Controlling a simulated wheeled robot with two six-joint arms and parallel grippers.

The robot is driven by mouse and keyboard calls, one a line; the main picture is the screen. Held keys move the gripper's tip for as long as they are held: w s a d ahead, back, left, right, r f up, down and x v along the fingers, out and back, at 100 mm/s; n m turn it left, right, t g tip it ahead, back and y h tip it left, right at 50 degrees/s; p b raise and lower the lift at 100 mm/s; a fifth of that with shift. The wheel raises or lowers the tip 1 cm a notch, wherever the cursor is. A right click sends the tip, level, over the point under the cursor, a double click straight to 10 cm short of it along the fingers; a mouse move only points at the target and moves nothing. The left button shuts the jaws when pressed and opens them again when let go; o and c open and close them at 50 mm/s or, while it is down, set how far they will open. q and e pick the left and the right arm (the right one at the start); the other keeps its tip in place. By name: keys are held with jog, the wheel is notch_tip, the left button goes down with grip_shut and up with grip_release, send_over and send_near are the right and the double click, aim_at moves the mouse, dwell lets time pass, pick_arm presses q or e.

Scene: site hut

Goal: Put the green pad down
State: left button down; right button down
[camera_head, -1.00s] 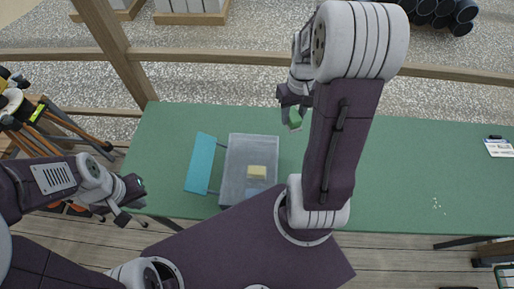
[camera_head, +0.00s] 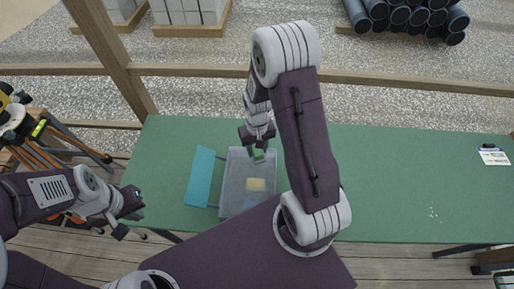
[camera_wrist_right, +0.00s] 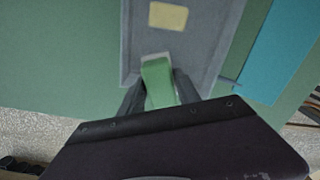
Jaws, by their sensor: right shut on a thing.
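My right gripper (camera_head: 258,147) is shut on the green pad (camera_head: 258,155), which hangs over the far end of a grey open box (camera_head: 232,190). The pad also shows in the right wrist view (camera_wrist_right: 157,82), between the two dark fingers, in front of the box floor (camera_wrist_right: 200,45). Whether the pad touches the box cannot be told. A yellow pad (camera_head: 256,184) lies inside the box and also shows in the wrist view (camera_wrist_right: 168,16). My left gripper (camera_head: 131,212) is open and empty off the table's left front edge.
The box's teal lid (camera_head: 200,177) stands open on its left side. The green table (camera_head: 400,180) is clear on the right, apart from a label card (camera_head: 493,157) with a dark item and some small white bits (camera_head: 433,213). A wooden rail (camera_head: 400,82) runs behind.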

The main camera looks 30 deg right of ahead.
jog(key=shift+f, duration=0.1)
jog(key=shift+s+f, duration=0.1)
jog(key=shift+f, duration=0.05)
jog(key=shift+f+b, duration=0.4)
jog(key=shift+b, duration=0.1)
jog(key=c, duration=0.9)
grip_release()
jog(key=shift+r, duration=0.1)
jog(key=shift+o, duration=0.2)
